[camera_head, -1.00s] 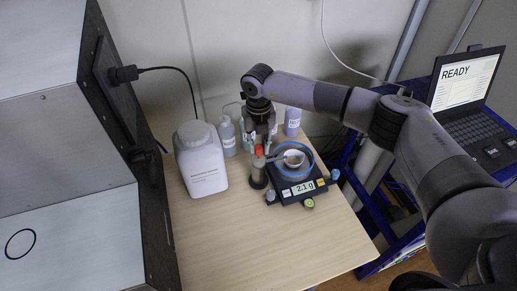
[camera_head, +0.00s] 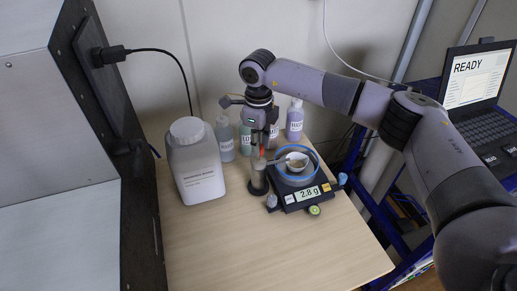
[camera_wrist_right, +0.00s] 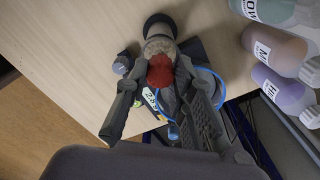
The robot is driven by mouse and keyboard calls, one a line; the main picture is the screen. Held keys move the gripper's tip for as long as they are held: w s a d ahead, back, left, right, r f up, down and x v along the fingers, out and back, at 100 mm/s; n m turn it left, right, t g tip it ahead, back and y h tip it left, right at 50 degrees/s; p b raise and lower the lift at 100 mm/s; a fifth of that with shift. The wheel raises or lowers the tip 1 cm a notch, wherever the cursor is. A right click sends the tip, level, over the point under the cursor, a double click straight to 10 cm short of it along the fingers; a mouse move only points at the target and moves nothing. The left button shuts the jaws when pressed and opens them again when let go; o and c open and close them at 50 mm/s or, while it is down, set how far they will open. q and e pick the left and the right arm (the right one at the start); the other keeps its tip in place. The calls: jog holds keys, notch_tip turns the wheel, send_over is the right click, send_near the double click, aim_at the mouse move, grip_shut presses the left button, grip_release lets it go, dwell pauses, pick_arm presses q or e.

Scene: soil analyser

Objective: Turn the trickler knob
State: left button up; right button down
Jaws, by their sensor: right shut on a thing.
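The trickler (camera_head: 258,184) stands upright on the table at the left edge of the balance, with a dark base and its tube reaching toward the cup. Its red knob (camera_head: 261,152) is on top, partly hidden by my right gripper (camera_head: 262,146), which points down from above. In the right wrist view the red knob (camera_wrist_right: 161,72) sits between the fingertips of my right gripper (camera_wrist_right: 159,67), which is shut on it. The balance (camera_head: 307,193) reads 2.8 g, and a small cup (camera_head: 297,163) sits on it inside a blue ring. My left gripper is out of view.
A large white container (camera_head: 198,172) stands left of the trickler. Several labelled bottles (camera_head: 294,122) stand behind it and the balance. A dark-sided machine (camera_head: 120,150) borders the left. A laptop (camera_head: 482,95) showing READY is at right. The front table is clear.

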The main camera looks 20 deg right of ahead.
jog(key=n+b, duration=0.3)
jog(key=n, duration=0.2)
jog(key=n+b, duration=0.1)
jog(key=n, duration=0.4)
jog(key=shift+b, duration=0.4)
jog(key=shift+r+n, duration=0.1)
jog(key=shift+n, duration=0.4)
jog(key=c, duration=1.4)
grip_release()
jog(key=shift+o, duration=0.2)
notch_tip(320, 180, up, 12)
